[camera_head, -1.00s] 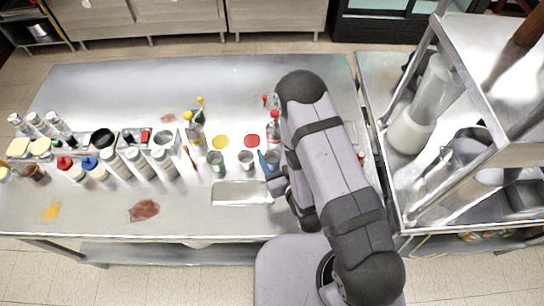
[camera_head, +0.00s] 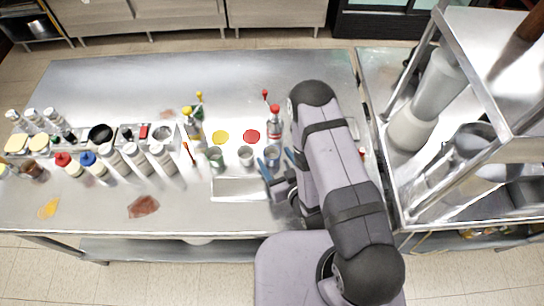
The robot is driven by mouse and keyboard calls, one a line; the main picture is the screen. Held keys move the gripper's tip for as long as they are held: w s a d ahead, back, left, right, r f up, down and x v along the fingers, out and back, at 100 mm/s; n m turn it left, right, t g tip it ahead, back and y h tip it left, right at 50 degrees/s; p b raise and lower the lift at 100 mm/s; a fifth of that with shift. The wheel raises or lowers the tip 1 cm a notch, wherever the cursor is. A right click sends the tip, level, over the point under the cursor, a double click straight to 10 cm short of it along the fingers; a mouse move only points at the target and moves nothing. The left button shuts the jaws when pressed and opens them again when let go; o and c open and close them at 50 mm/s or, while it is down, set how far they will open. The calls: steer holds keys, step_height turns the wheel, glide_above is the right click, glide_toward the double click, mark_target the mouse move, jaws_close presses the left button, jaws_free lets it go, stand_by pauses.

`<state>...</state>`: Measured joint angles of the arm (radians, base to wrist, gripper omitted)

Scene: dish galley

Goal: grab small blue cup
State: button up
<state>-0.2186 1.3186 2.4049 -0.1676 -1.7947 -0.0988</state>
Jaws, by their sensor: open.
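A small bluish cup (camera_head: 272,154) stands upright on the steel table, the rightmost in a row of three small cups. My gripper (camera_head: 275,158) is open with its blue fingers pointing toward the back of the table. One finger is at the cup's left and the other at its right, so the cup shows between the fingertips. I cannot tell whether either finger touches it, or how high the fingers are.
A grey cup (camera_head: 246,156) and a green cup (camera_head: 215,157) stand to the left. A red-capped bottle (camera_head: 275,124) stands just behind the blue cup. A flat tray (camera_head: 238,189) lies in front. A steel shelf unit (camera_head: 490,85) is at right.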

steer(key=shift+w+a+f, duration=0.15)
steer(key=shift+w+a, duration=0.05)
steer(key=shift+w, duration=0.3)
steer(key=c, duration=1.1)
steer(key=shift+r+b, duration=0.3)
steer(key=shift+r, duration=0.6)
steer(key=shift+r+p, duration=2.05)
steer(key=shift+r, duration=2.05)
